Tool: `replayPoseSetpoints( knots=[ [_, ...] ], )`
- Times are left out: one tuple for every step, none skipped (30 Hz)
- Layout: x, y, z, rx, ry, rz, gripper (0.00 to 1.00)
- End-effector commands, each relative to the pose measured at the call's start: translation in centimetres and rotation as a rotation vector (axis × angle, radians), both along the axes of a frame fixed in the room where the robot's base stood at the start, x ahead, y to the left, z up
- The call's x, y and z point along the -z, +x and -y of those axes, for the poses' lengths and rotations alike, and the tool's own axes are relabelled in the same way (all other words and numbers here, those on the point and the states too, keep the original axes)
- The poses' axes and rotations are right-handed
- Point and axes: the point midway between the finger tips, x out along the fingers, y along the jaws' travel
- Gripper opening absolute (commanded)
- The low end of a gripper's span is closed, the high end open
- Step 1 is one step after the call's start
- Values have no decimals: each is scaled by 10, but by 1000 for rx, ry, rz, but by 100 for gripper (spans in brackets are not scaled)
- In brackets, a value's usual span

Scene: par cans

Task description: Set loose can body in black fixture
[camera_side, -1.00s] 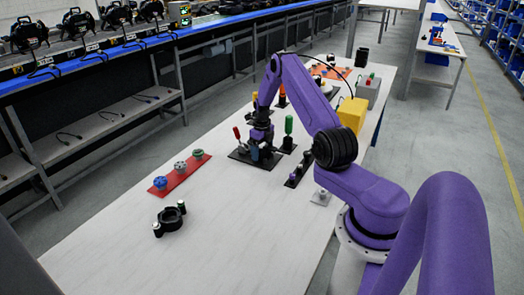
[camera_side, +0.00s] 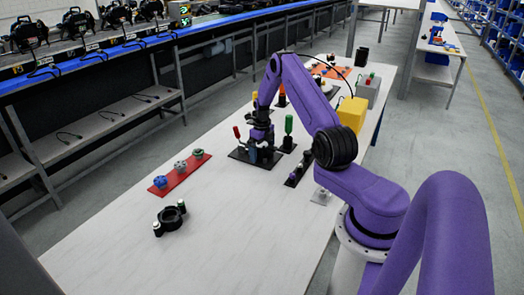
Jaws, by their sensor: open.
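My purple arm reaches over the table, and my gripper (camera_side: 260,139) points down at a black plate (camera_side: 240,155) near the table's middle. The gripper is open. Dark bluish parts (camera_side: 254,153) stand on the plate just under and beside it; I cannot tell whether the fingers touch them, or whether one is the loose can body. A black ring-shaped piece (camera_side: 171,220) with two small white-topped posts sits on the table at the front left. I cannot tell for certain which black piece is the fixture.
A green-handled upright (camera_side: 288,125) and a red-handled one (camera_side: 237,132) stand close to my gripper. A red strip (camera_side: 181,173) with three knob-like parts lies to the left. A yellow box (camera_side: 352,113) stands behind my arm.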

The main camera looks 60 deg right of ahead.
Motion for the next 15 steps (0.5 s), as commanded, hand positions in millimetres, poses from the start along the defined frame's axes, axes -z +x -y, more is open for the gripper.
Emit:
replayPoseSetpoints(
  knots=[
    [0,0,0,0,0,0,100],
    [0,0,0,0,0,0,100],
    [1,-1,-1,0,1,-2,100],
    [1,-1,0,0,1,-2,100],
    [0,0,0,0,1,-1,100],
    [-1,0,0,0,1,-1,100],
    [-3,0,0,0,0,0,100],
    [-5,0,0,0,0,0,100],
    [-9,0,0,0,-1,2,100],
    [-13,1,1,0,-1,2,100],
    [-17,1,0,0,-1,2,100],
    [-24,1,0,0,-3,3,100],
    [-29,1,0,0,-3,3,100],
    [-35,1,0,0,-3,4,100],
    [-44,1,0,0,-3,3,100]
  ],
)
